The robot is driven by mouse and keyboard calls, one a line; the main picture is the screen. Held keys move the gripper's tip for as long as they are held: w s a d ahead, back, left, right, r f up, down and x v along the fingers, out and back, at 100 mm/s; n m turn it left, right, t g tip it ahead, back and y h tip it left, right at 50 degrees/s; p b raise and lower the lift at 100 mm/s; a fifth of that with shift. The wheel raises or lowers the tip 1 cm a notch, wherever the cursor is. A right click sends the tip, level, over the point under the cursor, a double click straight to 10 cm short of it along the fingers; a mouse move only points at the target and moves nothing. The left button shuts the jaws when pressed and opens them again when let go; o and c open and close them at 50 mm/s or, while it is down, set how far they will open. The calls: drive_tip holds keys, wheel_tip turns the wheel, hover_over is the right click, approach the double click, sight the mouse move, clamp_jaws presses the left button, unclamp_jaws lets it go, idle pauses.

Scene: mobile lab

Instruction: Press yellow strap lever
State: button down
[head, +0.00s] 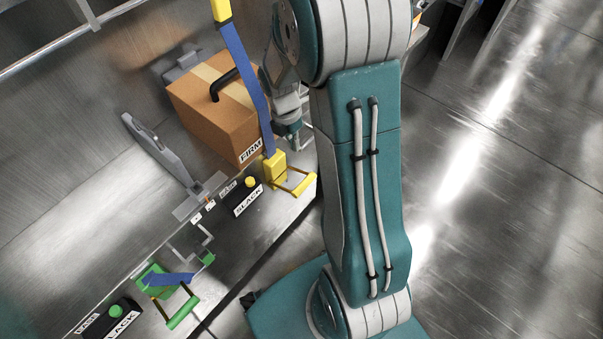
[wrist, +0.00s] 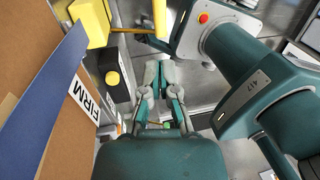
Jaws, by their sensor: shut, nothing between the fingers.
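The yellow strap lever (head: 296,186) sticks out from its yellow buckle (head: 274,167) at the ledge's front edge in the head view. A blue strap (head: 246,84) runs from the buckle up over a cardboard box (head: 205,110) labelled FIRM. In the wrist view the lever's yellow bar (wrist: 160,18) and the buckle (wrist: 91,22) are at the top. My gripper (wrist: 159,70) is shut and empty, pointing up the wrist picture, with its tips apart from the bar. In the head view my arm partly hides the gripper.
A black box with a yellow button (head: 250,182), labelled SLACK, sits beside the yellow buckle. A green lever (head: 183,312) with a loose blue strap and a green-button box (head: 116,312) are lower left. A grey upright bracket (head: 160,150) stands on the ledge. Open floor lies right.

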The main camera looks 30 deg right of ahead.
sight(303, 183)
drive_tip(key=shift+f, duration=0.1)
drive_tip(key=f, duration=0.4)
drive_tip(key=s+f, duration=0.1)
drive_tip(key=f, duration=0.4)
drive_tip(key=s+d+f, duration=0.1)
drive_tip(key=f, duration=0.3)
drive_tip(key=shift+s+f, duration=0.25)
drive_tip(key=shift+f, duration=0.15)
